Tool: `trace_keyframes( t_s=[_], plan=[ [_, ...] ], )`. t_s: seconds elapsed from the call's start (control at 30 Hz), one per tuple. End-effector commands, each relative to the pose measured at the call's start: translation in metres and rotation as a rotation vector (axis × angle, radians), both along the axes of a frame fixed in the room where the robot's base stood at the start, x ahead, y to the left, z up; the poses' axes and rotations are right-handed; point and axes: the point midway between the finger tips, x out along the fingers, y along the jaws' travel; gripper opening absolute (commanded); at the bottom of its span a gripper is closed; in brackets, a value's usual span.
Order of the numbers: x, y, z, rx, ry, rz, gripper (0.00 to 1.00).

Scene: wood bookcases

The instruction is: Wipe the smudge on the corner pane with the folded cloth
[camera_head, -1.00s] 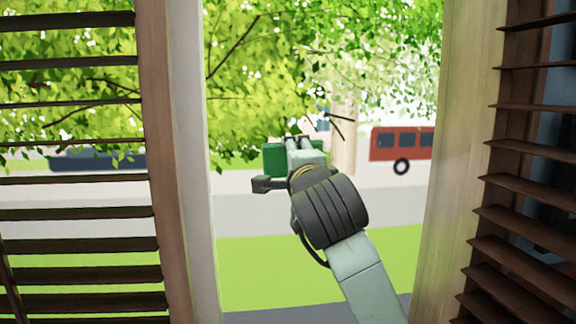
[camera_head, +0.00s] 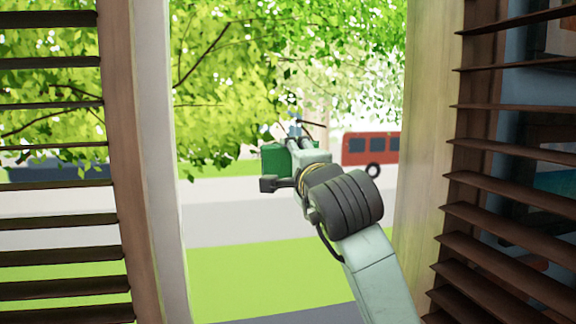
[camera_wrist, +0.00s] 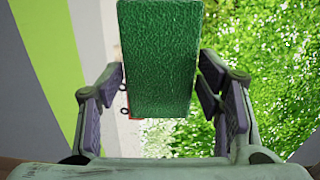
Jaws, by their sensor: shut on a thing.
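My gripper (camera_head: 285,158) is shut on a thick green folded cloth (camera_wrist: 160,60), held between its two fingers in the wrist view. In the head view the cloth (camera_head: 272,157) shows at the far end of my arm, against the bright window opening. A few short dark strokes (camera_head: 312,124) show just above and to the right of my gripper; I cannot tell whether they are the smudge or something outside. The glass of the pane itself is hard to make out. I cannot see whether the cloth touches it.
A pale wooden post (camera_head: 425,140) stands on the right and a brown and white frame (camera_head: 150,170) on the left. Dark slatted shutters (camera_head: 50,185) flank the opening, with others on the right (camera_head: 510,200). Outside are trees, a road and a red bus (camera_head: 370,148).

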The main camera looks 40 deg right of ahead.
Motion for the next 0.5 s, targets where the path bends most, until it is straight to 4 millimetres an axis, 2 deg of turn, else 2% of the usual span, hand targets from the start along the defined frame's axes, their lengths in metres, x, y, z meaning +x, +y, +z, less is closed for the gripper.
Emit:
trace_keyframes(
  t_s=[0.3,0.5],
  plan=[
    [-0.013,-0.025,-0.002,0.005,0.002,-0.004,0.37],
    [-0.017,-0.032,-0.003,0.003,0.001,-0.004,0.37]
  ],
)
